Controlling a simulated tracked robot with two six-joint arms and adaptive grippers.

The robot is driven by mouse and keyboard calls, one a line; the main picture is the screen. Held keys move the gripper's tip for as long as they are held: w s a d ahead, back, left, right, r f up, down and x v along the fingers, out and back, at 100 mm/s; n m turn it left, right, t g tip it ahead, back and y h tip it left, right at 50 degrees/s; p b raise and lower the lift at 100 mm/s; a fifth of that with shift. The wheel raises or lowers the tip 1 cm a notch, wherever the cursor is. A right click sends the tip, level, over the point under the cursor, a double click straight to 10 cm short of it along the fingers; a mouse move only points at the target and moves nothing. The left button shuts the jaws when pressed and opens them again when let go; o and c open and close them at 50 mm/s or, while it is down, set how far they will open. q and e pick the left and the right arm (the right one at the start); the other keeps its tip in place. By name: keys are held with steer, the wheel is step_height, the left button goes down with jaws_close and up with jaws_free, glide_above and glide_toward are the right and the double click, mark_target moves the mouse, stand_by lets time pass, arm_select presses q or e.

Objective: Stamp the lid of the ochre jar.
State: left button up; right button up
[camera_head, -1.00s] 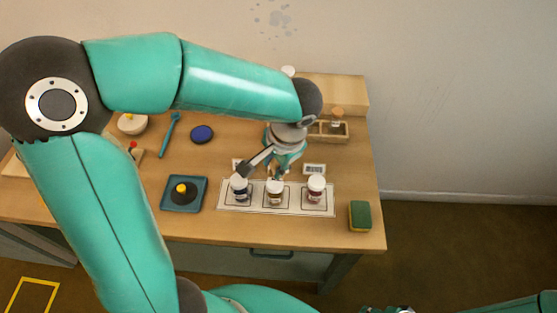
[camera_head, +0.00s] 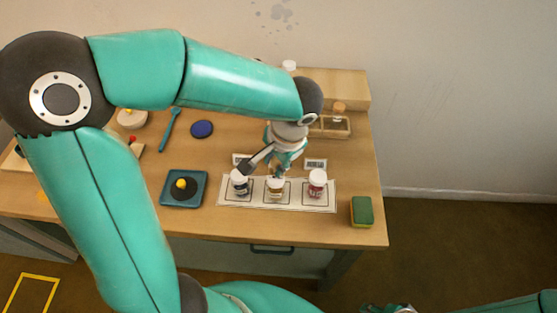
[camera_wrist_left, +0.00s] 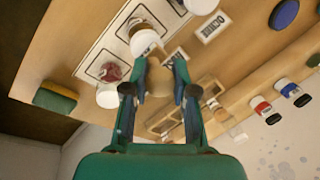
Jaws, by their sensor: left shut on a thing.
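Three white-lidded jars stand in a row on a pale strip (camera_head: 229,203): a dark one (camera_head: 239,184), a brownish-ochre one (camera_head: 275,189) in the middle, and a red one (camera_head: 317,184). My left gripper (camera_head: 281,170) is over the middle jar from behind. In the left wrist view its fingers (camera_wrist_left: 160,80) are shut on a tan wooden piece, apparently the stamp (camera_wrist_left: 158,84). The middle jar's white lid (camera_wrist_left: 145,42) lies just past it; whether they touch I cannot tell. My right gripper (camera_head: 387,308) is partly cut off at the bottom edge.
A blue disc (camera_head: 202,129) and a blue tool (camera_head: 171,127) lie behind. A green sponge (camera_head: 361,211) is near the right edge, and a wooden rack (camera_head: 340,132) is at the back.

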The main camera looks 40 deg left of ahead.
arm_select(q)
steer(key=shift+s+f+b, duration=0.1)
steer(key=shift+f+b, duration=0.5)
stand_by(1.6)
steer(key=shift+r+p, duration=2.65)
steer(key=shift+r, duration=0.95)
steer(key=shift+f, duration=0.1)
